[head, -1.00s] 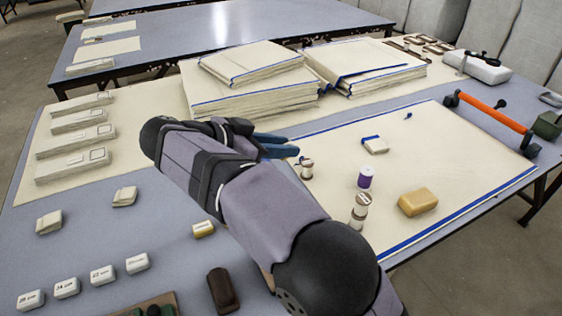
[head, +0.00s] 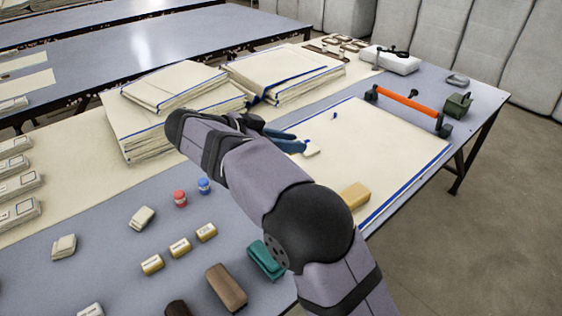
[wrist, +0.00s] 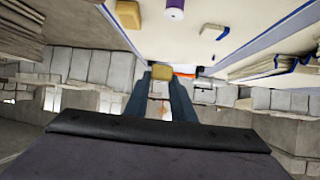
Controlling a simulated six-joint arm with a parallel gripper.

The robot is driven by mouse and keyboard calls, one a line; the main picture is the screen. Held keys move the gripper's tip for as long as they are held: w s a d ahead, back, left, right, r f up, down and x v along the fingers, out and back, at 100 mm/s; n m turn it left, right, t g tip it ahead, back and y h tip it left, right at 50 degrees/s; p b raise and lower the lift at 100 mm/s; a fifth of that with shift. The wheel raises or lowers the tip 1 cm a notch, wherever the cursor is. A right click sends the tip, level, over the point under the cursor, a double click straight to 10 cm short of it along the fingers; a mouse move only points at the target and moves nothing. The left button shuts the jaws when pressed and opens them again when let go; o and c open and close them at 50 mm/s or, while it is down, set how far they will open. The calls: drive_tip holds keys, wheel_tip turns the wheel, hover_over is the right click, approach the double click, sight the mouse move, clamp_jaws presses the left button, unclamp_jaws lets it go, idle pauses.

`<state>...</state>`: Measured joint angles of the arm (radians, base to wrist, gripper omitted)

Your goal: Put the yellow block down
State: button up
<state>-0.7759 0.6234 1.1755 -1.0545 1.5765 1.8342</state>
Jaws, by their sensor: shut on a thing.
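My gripper (head: 300,142) is over the cream cloth (head: 385,135) on the table, its blue fingers pointing right in the head view.
An orange-handled bar (head: 408,107) is at the right, folded cloth stacks (head: 170,100) behind. Several small labelled blocks (head: 180,248) lie front left.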

drive_tip(key=w+r+p+x, duration=0.1)
drive_tip(key=w+x, duration=0.1)
drive_tip(key=x, duration=0.8)
drive_tip(key=w+a+f+n+t+y, duration=0.35)
drive_tip(key=w+a+n+y, duration=0.2)
drive_tip(key=a, duration=0.45)
drive_tip(key=shift+n+h, duration=0.25)
drive_tip(key=shift+n, duration=0.1)
drive_tip(key=shift+w+a+f, duration=0.1)
drive_tip(key=shift+w+f, duration=0.05)
drive_tip(key=shift+f, duration=2.25)
drive_tip(key=shift+w+a+f, duration=0.1)
drive_tip(key=shift+w+f, duration=0.05)
drive_tip(key=shift+f, duration=2.2)
drive_tip(key=shift+t, duration=0.25)
drive_tip(key=shift+f, duration=0.2)
drive_tip(key=o, duration=1)
drive_tip(key=shift+r, duration=0.15)
